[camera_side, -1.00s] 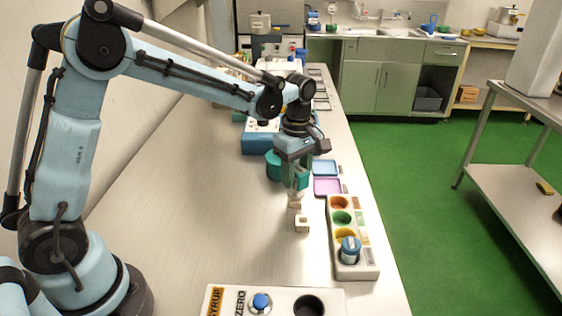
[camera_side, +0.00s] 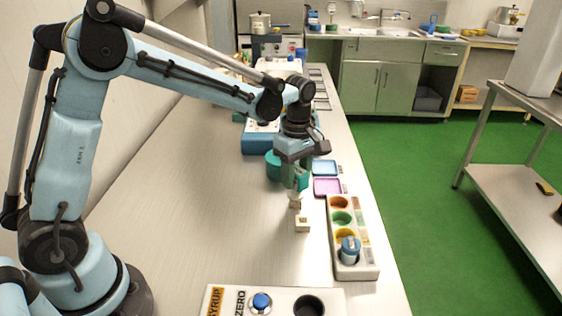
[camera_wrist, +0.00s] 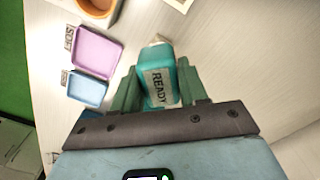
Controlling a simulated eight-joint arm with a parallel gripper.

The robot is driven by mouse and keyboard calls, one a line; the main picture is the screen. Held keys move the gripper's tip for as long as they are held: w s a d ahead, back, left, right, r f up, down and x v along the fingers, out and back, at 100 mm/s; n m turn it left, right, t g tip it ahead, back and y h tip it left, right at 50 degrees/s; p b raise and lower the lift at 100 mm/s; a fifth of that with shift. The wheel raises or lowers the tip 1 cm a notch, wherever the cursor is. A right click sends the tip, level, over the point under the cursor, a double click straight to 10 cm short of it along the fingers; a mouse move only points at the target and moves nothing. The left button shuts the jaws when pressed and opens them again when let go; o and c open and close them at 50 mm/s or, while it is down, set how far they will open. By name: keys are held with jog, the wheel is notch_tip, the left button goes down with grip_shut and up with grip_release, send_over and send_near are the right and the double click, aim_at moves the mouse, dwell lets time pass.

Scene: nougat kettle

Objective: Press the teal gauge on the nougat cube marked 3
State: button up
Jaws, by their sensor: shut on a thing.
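My gripper (camera_wrist: 158,90) is shut on the teal gauge, a block labelled READY (camera_wrist: 158,85) in the wrist view. In the side view the gauge (camera_side: 301,182) is held low over the worktop. A small cream piece (camera_side: 295,201) shows right under it; I cannot tell whether it is the gauge's tip or a cube, or whether it touches. A pale nougat cube (camera_side: 302,224) sits on the worktop just nearer the camera. No number is readable on it. In the wrist view a pale corner shows beyond the gauge, mostly hidden by it.
A cream holder (camera_side: 356,268) with orange, green and yellow wells and a blue-capped jar (camera_side: 349,247) stands to the right. Pink (camera_side: 328,187) and blue (camera_side: 325,168) trays lie behind it. A panel marked SYRUP and ZERO (camera_side: 228,302) is in front. The worktop's left is clear.

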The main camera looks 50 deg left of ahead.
jog(key=shift+f, duration=0.45)
dwell(1.2)
jog(key=shift+r, duration=0.1)
jog(key=shift+r, duration=2.95)
